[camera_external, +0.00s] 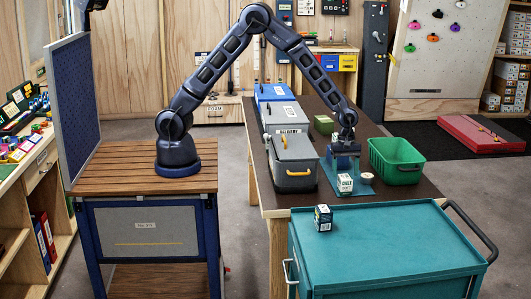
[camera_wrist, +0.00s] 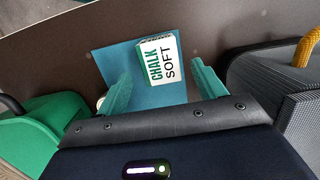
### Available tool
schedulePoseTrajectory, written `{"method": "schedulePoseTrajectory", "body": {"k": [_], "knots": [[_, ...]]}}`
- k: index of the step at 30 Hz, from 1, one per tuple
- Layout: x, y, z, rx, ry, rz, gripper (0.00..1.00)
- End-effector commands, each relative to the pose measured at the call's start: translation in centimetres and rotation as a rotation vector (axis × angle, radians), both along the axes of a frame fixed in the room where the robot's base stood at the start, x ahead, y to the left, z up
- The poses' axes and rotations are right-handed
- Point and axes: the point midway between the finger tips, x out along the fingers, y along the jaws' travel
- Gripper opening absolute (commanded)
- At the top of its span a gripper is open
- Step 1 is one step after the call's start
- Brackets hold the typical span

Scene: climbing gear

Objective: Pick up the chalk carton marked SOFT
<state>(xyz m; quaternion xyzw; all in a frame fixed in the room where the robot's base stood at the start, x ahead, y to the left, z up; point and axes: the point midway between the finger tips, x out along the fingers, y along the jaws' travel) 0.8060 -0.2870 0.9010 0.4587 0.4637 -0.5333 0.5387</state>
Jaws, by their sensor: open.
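The chalk carton marked SOFT (camera_wrist: 163,60) is a small white and green box on a blue-teal mat (camera_wrist: 119,58) on the dark table. In the external view the carton (camera_external: 345,184) shows below my gripper (camera_external: 344,163). In the wrist view my gripper (camera_wrist: 162,76) is open, with its green fingers spread to either side of the carton's near end. The carton sits slightly tilted in that view, its printed face toward the camera. I cannot tell whether either finger touches it.
A white round item (camera_external: 367,177) lies on the mat beside the carton. A green bin (camera_external: 397,168) stands to the right, a grey lidded box (camera_external: 293,176) to the left. Another small carton (camera_external: 323,218) stands on the teal cart (camera_external: 400,240) in front, whose top is otherwise clear.

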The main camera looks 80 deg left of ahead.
Motion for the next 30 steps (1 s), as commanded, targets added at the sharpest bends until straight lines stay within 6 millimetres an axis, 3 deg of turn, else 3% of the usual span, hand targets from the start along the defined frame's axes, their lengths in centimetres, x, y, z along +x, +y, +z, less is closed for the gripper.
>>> {"method": "schedulePoseTrajectory", "body": {"k": [12, 20, 28, 30], "knots": [[-0.2, -1.5, -4.4, -0.001, 0.001, 0.001, 0.69], [-0.1, -1.6, -4.8, -0.001, -0.002, -0.001, 0.69], [-0.1, -1.6, -4.8, -0.001, -0.001, -0.001, 0.20], [-0.1, -1.6, -4.8, -0.001, -0.001, -0.001, 0.18]]}}
